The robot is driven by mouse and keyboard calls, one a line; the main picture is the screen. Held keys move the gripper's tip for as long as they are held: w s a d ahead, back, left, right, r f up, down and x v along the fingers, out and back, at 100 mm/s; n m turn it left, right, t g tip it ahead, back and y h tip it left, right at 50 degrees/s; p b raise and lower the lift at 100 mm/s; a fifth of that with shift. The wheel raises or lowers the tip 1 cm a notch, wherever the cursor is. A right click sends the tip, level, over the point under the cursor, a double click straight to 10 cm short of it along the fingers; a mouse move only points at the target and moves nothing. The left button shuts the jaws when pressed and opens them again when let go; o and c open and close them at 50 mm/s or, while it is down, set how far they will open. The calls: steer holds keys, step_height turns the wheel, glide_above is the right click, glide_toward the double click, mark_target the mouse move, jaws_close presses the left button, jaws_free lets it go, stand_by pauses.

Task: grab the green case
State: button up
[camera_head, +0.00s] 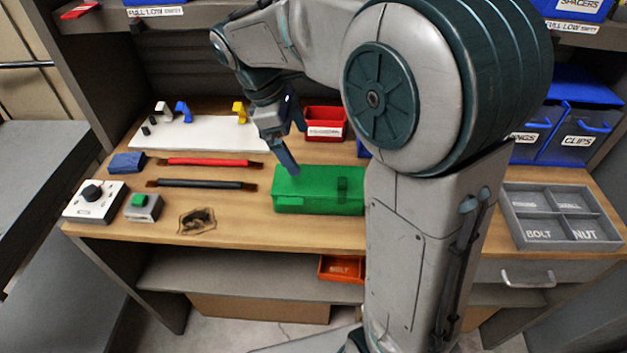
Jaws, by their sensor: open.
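My gripper (288,162) points down at the case's back left part. One finger shows in front of or just above the case's top edge; I cannot tell if it touches. The gripper is open and nothing shows between its fingers.
A red bin (324,122) stands just behind the case. A grey divided tray (512,215) is right, blue bins (580,130) behind.

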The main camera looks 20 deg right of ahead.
mark_target(316, 179)
steer(key=shift+n, duration=0.4)
steer(key=x, duration=1.3)
steer(key=shift+w+d+f+b, duration=0.2)
steer(key=shift+f+b, duration=0.1)
steer(key=shift+f, duration=0.1)
steer(key=c, duration=1)
